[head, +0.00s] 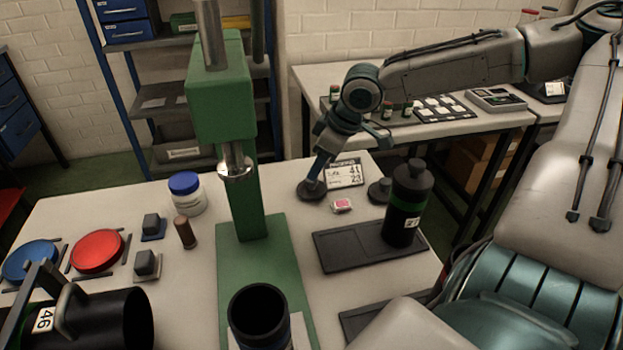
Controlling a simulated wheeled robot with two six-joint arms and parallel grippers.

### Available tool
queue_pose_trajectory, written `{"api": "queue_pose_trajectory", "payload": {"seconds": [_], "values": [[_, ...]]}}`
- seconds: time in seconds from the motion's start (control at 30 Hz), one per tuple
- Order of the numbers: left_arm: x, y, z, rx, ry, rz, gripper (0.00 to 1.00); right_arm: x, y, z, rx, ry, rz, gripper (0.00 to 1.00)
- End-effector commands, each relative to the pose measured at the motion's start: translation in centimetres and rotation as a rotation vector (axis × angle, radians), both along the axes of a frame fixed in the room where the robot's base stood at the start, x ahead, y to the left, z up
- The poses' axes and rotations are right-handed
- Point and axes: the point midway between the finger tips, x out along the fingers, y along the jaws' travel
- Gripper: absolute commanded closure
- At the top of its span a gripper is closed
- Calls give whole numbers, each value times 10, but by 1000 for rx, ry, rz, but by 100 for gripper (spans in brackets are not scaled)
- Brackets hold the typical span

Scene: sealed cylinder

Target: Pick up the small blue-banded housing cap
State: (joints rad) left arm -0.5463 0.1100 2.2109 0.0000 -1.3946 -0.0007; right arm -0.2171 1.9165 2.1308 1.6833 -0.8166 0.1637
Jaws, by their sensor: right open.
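A small dark round cap (310,191) with a wide flat base sits on the white table, in front of the black-and-white sign. A narrow blue part rises above its base, but I cannot tell whether it is the cap's band or part of my gripper. My right gripper (317,178) reaches down from the upper right and is over this cap. It is open, and its fingers are small and partly hidden. A second dark cap (380,191) with a knob stands to the right; no blue band can be made out on it.
A black bottle (407,200) with a green band stands on a dark tray (338,255). A green press (225,105) rises left of the gripper. A small pink-and-white packet (342,206) lies close by. A black cylinder (115,318) lies at lower left.

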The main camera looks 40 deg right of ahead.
Motion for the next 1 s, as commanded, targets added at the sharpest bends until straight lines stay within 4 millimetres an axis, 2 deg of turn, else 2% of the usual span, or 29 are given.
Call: {"api": "queue_pose_trajectory", "payload": {"seconds": [0.27,0.63,0.8,1.0], "values": [[-1,-1,10,1,-7,-1,80,4,1,-12,-1,2,1,49],[-8,-4,42,3,-31,-8,80,16,2,-52,-3,2,2,49],[-10,-5,51,3,-35,-9,80,19,4,-58,0,0,1,49],[-10,-5,51,3,-35,-9,80,20,4,-57,0,-1,1,49]]}}
